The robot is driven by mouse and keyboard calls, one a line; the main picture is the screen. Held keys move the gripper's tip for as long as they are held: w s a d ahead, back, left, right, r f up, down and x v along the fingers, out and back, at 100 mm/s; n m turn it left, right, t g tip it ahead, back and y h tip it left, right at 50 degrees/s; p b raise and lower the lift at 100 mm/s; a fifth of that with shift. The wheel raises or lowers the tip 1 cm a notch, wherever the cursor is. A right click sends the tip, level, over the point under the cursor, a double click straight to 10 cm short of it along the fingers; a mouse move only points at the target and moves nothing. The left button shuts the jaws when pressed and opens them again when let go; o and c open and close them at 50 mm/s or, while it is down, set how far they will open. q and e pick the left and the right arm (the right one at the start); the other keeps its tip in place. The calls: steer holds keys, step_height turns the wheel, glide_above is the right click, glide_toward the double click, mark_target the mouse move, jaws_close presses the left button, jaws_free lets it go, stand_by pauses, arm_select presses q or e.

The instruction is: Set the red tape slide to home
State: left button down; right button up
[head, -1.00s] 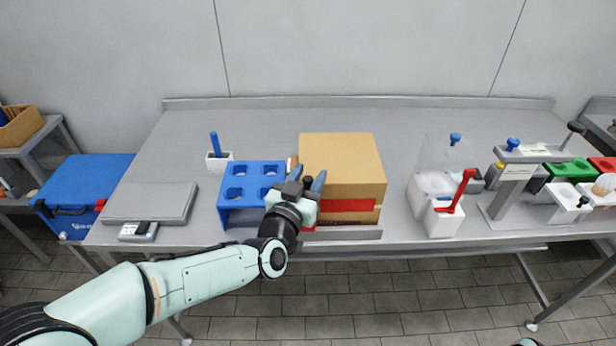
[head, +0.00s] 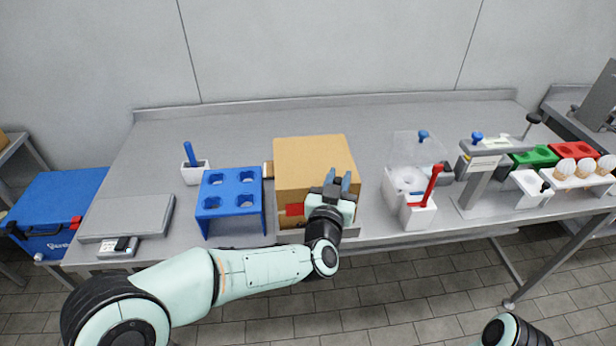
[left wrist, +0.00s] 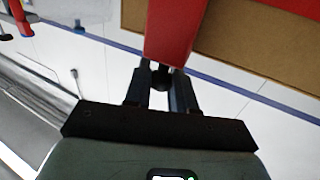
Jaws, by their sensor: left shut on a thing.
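The brown carton (head: 318,160) sits in a grey holder at the front of the bench. A red piece shows low on its front face (head: 295,209), left of my left gripper (head: 338,181), which is in front of the carton's right part. In the left wrist view a red bar (left wrist: 174,32), which I take for the red tape slide, runs out from the carton. My left gripper (left wrist: 160,80) is shut at the bar's near end, where a dark knob sits between the fingers. The gripper hides part of the carton front. My right gripper is out of view.
A blue rack with holes (head: 230,177) stands left of the carton. A white unit with a red lever (head: 430,186) stands to its right. Farther right is a grey stand (head: 480,175). The bench behind the carton is clear.

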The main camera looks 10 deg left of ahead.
arm_select(q)
steer(key=d, duration=0.2)
steer(key=w+d, duration=0.1)
steer(key=d, duration=0.1)
steer(key=shift+w+d+r+p, duration=0.1)
steer(key=shift+r+p, duration=0.2)
steer(key=shift+p, duration=0.1)
steer(key=shift+r, duration=0.1)
steer(key=c, duration=1.2)
jaws_free()
steer(key=shift+d, duration=0.1)
steer(key=shift+o, duration=0.7)
steer(key=shift+d, duration=0.1)
steer(key=shift+f, duration=0.2)
